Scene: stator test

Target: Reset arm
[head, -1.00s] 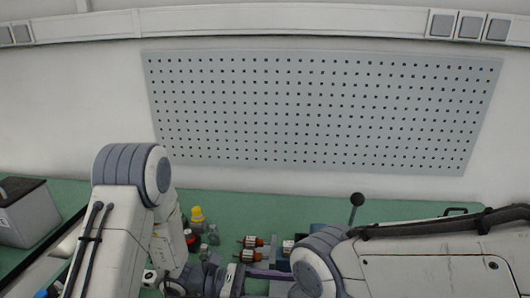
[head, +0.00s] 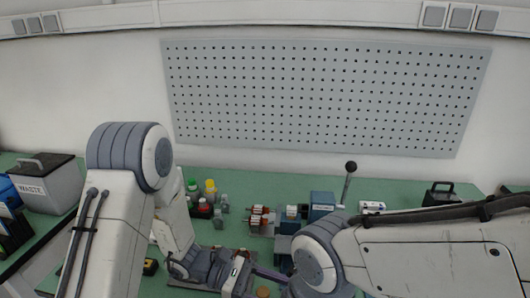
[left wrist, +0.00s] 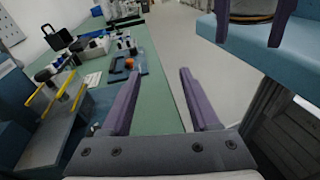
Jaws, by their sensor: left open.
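My left gripper (left wrist: 162,98) is open, with nothing between its two purple fingers in the left wrist view. In the head view its grey wrist is low over the green bench (head: 370,172), and the fingers are partly hidden by my right arm. My right arm crosses from the right in the head view, and its jaws are hidden there. At the top right of the left wrist view, two purple prongs flank a dark round part (left wrist: 253,10); I cannot tell whether they are my right gripper.
A blue machine (head: 321,204) with a black-knobbed lever stands behind my right arm. Bottles with yellow and green caps (head: 210,187) stand at its left. A labelled grey bin (head: 46,190) is at the far left, a black-handled box (head: 439,193) at the right.

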